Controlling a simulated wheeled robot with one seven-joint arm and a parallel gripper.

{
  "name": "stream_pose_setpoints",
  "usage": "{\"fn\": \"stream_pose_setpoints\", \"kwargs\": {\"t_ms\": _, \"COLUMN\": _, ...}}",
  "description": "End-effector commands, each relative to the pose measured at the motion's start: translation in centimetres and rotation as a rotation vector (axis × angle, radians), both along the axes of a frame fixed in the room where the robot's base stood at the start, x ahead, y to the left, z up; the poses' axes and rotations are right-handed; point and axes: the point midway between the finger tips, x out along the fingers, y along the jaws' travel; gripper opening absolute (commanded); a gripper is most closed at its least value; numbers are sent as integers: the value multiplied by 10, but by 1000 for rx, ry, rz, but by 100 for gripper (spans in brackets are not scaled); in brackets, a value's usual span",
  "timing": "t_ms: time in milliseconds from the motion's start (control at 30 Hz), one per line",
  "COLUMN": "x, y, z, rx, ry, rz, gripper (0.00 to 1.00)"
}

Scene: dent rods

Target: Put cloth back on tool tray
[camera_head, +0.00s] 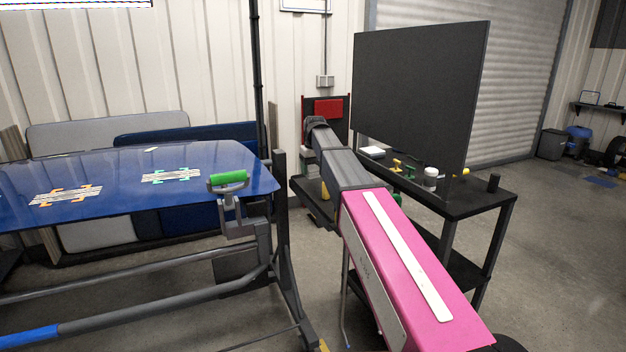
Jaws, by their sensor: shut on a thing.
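My gripper (309,143) hangs at the far end of my arm, left of the black tool table (468,197). It is small and partly covered by my own wrist, so its fingertips do not show clearly. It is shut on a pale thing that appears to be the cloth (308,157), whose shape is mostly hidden. I cannot tell which part is the tool tray.
A large dark upright panel (420,95) stands over the tool table. A red box (328,107) sits on a dark stand behind my wrist. At left, a blue car panel (105,178) lies on a stand with a green roller (229,178). Open floor shows at right.

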Motion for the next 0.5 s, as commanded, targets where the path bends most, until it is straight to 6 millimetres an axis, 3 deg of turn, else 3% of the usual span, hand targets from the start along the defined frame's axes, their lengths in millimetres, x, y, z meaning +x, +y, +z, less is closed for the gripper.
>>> {"fn": "stream_pose_setpoints", "kwargs": {"t_ms": 500, "x": 0, "y": -2, "z": -42, "rx": 0, "ry": -1, "rz": 1, "gripper": 41}}
